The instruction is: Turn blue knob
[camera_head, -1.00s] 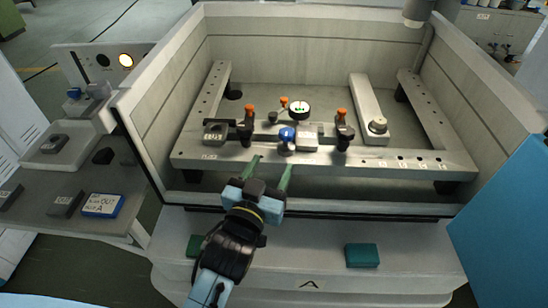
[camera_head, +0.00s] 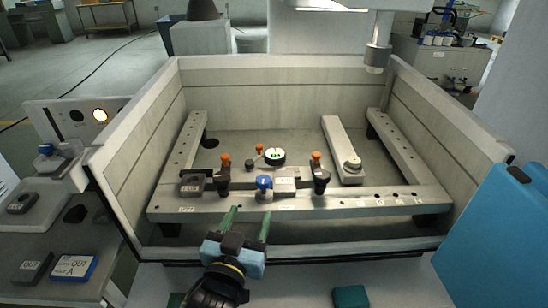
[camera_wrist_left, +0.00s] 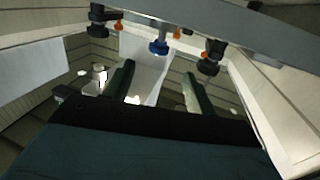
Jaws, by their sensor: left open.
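The blue knob (camera_head: 264,183) sits at the front of the metal fixture bar (camera_head: 350,199), beside a small light block (camera_head: 286,180). It also shows in the left wrist view (camera_wrist_left: 158,47), beyond the fingers. My left gripper (camera_head: 247,222) is open, with two green fingers pointing at the bar just below the knob. Nothing is between the fingers, and they look apart from the knob. In the left wrist view the gripper (camera_wrist_left: 158,85) has its fingers spread to either side below the knob. My right gripper is not in view.
Orange-topped clamps (camera_head: 224,174) and (camera_head: 317,172) stand close on both sides of the knob. A round dial (camera_head: 274,156) is behind it. Tank walls (camera_head: 130,160) surround the fixture. A blue panel (camera_head: 500,235) stands at the right, and a side table with trays (camera_head: 90,285) at the left.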

